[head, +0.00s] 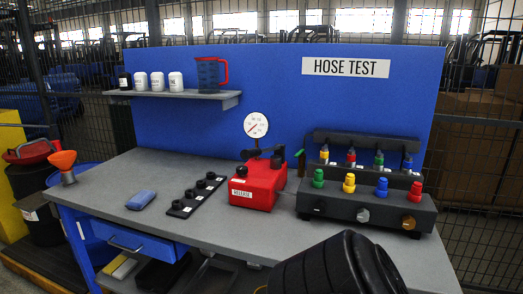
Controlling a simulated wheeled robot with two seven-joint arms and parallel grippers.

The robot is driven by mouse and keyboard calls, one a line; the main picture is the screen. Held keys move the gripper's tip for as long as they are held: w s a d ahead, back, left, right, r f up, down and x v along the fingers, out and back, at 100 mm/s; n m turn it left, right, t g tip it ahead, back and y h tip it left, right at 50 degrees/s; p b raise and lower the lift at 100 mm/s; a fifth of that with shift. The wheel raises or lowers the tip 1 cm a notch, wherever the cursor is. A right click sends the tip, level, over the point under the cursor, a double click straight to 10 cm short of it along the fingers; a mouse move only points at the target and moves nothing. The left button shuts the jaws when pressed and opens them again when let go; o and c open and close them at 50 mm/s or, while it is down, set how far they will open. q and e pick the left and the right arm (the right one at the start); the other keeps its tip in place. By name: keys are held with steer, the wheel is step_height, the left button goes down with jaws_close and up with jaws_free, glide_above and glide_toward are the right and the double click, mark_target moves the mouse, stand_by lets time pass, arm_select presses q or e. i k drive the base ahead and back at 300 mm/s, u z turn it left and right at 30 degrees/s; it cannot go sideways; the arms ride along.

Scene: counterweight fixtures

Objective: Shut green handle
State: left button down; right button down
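A small green handle (299,153) sticks up behind the right side of the red pump unit (259,184), at the middle of the bench. Its base is partly hidden, and I cannot tell its exact position. A green cap (318,178) stands at the left end of the dark manifold block (366,206), and a green-banded fitting (378,160) hangs on the rack behind. Neither gripper shows. A black ribbed part of my own arm fills the bottom edge right of centre.
A pressure gauge (256,125) stands on the pump. Yellow, blue and red caps sit on the manifold. A black strip (196,195) and a blue block (141,200) lie on the grey bench (165,174). A shelf (180,95) holds bottles and a red-handled jug (209,72).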

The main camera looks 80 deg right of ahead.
mark_target(302, 151)
steer(key=k, duration=0.2)
steer(key=z, duration=1.3)
